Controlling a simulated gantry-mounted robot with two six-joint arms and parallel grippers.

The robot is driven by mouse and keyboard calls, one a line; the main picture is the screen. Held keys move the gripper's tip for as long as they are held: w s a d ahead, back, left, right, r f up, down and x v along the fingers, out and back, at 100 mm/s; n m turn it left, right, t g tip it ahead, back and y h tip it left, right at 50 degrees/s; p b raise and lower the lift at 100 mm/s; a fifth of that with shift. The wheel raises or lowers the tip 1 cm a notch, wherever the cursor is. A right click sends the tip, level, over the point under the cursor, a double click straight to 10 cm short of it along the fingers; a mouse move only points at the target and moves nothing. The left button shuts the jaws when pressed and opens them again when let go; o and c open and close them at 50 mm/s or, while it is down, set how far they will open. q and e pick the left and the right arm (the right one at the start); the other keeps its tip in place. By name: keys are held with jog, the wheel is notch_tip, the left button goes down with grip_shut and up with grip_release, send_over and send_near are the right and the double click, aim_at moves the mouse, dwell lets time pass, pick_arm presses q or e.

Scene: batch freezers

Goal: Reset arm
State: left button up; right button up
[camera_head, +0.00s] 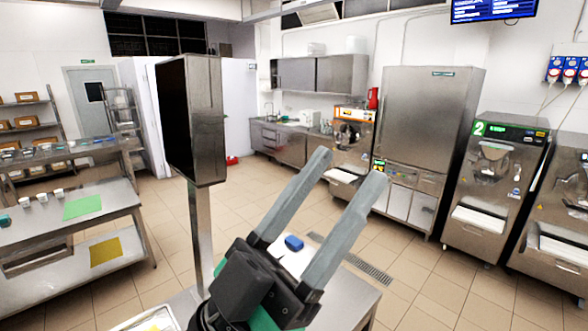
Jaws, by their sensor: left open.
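My left gripper (347,168) is raised in the lower middle of the head view, with its two long grey fingers pointing up and to the right. The fingers are apart and nothing is between them. The gripper is in front of a steel table (343,295), hiding part of its top. A small blue item (294,243) lies on a white surface seen between the fingers. My right gripper is not in the view.
A post-mounted screen (190,120) stands just left of my gripper. Batch freezers (497,190) and a tall steel cabinet (425,130) line the right and back. A steel table (110,205) with a green sheet is at left. Tiled floor lies open between.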

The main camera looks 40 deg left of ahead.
pick_arm(q)
jog(key=a+r+n+y, duration=0.1)
jog(key=s+r+n+y, duration=0.1)
jog(key=s+a+r+n+t+y, duration=0.1)
jog(key=y, duration=0.1)
jog(key=shift+a+r+n, duration=0.3)
jog(key=shift+r+n, duration=0.05)
jog(key=shift+n, duration=0.05)
notch_tip(320, 180, up, 6)
jog(key=p, duration=0.5)
jog(key=shift+f+p, duration=0.15)
jog(key=shift+p, duration=0.25)
jog(key=shift+f, duration=0.3)
